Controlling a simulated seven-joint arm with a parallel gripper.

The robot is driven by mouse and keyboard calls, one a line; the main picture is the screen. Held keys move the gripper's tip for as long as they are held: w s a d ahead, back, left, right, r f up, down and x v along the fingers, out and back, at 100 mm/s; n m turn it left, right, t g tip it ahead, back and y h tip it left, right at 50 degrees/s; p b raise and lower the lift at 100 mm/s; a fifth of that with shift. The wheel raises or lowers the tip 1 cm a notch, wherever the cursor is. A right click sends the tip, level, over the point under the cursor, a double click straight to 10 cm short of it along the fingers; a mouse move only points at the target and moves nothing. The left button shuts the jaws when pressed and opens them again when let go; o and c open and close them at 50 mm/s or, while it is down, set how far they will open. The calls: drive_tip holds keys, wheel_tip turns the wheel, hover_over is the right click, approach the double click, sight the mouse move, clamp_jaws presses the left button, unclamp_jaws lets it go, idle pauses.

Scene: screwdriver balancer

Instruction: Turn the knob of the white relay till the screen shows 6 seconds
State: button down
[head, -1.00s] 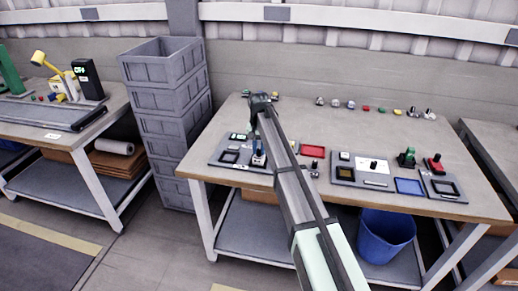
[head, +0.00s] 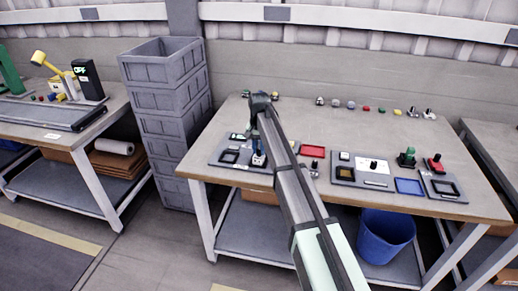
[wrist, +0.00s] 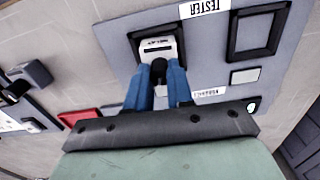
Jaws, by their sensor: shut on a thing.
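The white relay (wrist: 157,47) sits in a dark socket on the grey tester board (wrist: 112,62) in the wrist view, with small print on its face that I cannot read. Its black knob (wrist: 158,71) is between the blue fingers of my gripper (wrist: 159,76), which is shut on it. In the head view my gripper (head: 258,158) reaches down over the right part of the tester board (head: 217,163), and the relay is mostly hidden.
A black square frame (wrist: 257,32) is beside the relay on the board. A red tray (head: 313,151), another board (head: 345,174) and a blue tray (head: 409,186) lie to the right. Several small parts line the table's back. The table middle is mostly clear.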

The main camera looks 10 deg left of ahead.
sight(259, 150)
idle(2.2)
drive_tip(key=c, duration=1)
unclamp_jaws()
wheel_tip(259, 150, up, 14)
drive_tip(key=shift+f, duration=0.1)
